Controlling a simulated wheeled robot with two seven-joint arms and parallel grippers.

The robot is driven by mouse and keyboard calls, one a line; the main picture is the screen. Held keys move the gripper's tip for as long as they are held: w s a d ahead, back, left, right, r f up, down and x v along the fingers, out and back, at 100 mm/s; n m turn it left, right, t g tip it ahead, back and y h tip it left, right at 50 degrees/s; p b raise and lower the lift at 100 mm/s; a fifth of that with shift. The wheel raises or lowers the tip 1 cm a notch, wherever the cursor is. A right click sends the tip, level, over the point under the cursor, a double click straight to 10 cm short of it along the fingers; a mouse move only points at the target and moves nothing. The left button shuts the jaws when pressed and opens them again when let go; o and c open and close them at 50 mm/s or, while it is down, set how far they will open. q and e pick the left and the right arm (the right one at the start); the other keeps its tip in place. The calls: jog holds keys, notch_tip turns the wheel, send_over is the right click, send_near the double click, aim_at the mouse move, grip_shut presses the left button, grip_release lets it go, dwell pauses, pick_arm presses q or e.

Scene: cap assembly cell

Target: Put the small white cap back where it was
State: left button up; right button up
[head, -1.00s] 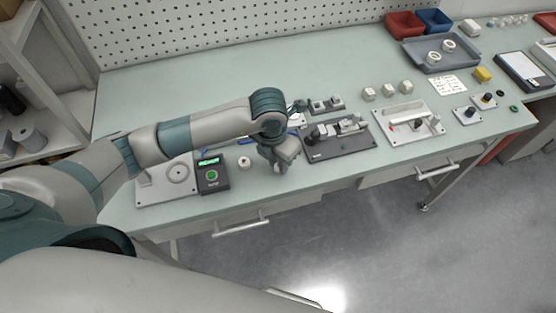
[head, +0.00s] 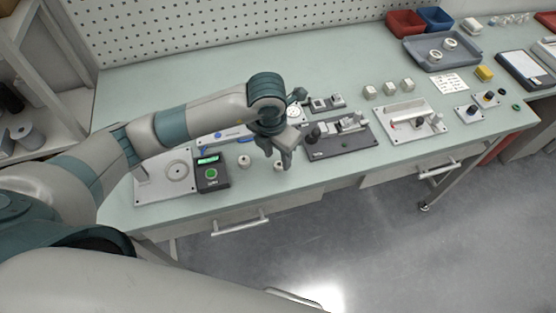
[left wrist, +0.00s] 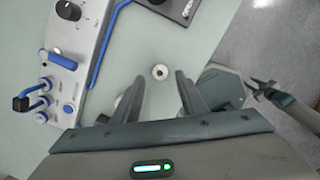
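A small white cap (head: 278,167) stands on the green bench near its front edge. In the left wrist view, the cap (left wrist: 160,72) is a pale ring with a dark centre. My left gripper (head: 280,163) is above the bench at this cap; in the left wrist view its two fingers (left wrist: 160,80) are spread with nothing between them, and the cap shows beyond the gap. A second small white round piece (head: 244,162) stands to the left, beside the dark tester. A teal and dark part at the right of the left wrist view may be my right gripper; its fingers are unclear.
The dark tester (head: 212,174) with a green display and a pale plate (head: 160,186) are on the left. A dark fixture plate (head: 345,147) is right of my left gripper. A panel with blue handles (left wrist: 68,55) shows in the left wrist view. The front edge is close.

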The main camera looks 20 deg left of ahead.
pick_arm(q)
notch_tip(320, 180, up, 9)
jog(key=s+b, duration=0.1)
jog(key=b, duration=0.1)
jog(key=shift+a, duration=0.25)
jog(key=shift+s+f, duration=0.1)
jog(key=shift+f, duration=0.05)
dwell(0.6)
